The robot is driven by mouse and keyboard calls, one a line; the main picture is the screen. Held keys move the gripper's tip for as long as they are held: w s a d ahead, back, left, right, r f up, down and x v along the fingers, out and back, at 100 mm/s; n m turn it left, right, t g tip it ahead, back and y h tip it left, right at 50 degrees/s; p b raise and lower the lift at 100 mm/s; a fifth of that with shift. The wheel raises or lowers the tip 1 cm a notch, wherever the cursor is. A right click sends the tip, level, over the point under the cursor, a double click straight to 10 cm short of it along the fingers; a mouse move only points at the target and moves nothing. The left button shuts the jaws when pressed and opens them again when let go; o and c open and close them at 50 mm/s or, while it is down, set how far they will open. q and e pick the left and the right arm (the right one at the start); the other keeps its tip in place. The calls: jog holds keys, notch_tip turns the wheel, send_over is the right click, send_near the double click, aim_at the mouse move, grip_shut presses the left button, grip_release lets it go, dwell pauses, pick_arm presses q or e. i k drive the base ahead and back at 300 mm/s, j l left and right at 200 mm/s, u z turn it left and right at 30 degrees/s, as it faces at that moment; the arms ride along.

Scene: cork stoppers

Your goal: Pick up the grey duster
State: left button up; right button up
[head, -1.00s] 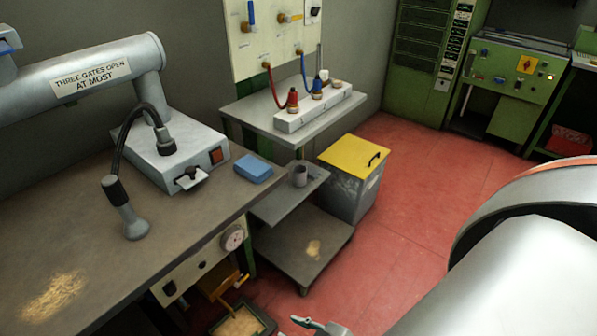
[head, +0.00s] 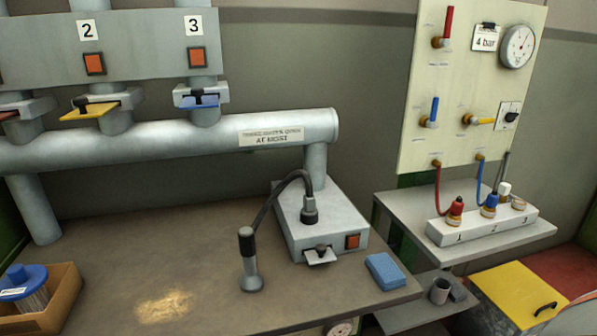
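No clear grey duster shows in the head view. A small dark grey item (head: 458,291) lies right beside a grey cup (head: 440,290) on the low shelf to the right of the bench; it is too small to tell whether it is the duster. A blue block (head: 385,271), like a sponge or folded cloth, lies on the bench's right corner.
The bench (head: 205,235) holds a grey box (head: 325,225) with a hose and nozzle (head: 249,265), sawdust (head: 164,306) and a wooden tray (head: 65,296). A pipe with gates runs behind. A white block (head: 480,226) with connectors stands right. A yellow-lidded bin (head: 515,290) is at lower right.

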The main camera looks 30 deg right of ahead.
aim_at(456, 294)
jog(key=l+u, duration=0.1)
jog(key=l, duration=0.3)
jog(key=k+l+u, duration=0.15)
jog(key=l, duration=0.2)
jog(key=l+u, duration=0.1)
jog(key=l, duration=0.3)
jog(key=k+l+u, duration=0.15)
jog(key=l, duration=0.2)
jog(key=k+l+u, duration=0.1)
jog(key=l, duration=0.3)
jog(key=k+l, duration=0.1)
jog(key=l, duration=0.3)
jog(key=k+l, duration=0.15)
jog(key=l, duration=0.25)
jog(key=k+l, duration=0.1)
jog(key=l, duration=0.3)
jog(key=k+l+u, duration=0.1)
jog(key=l, duration=0.3)
jog(key=k+l, duration=0.2)
jog(key=l, duration=0.15)
jog(key=k+l, duration=0.15)
jog(key=l, duration=0.25)
jog(key=k+l, duration=0.1)
jog(key=l, duration=0.3)
jog(key=k+l, duration=0.15)
jog(key=l, duration=0.2)
jog(key=u, duration=0.05)
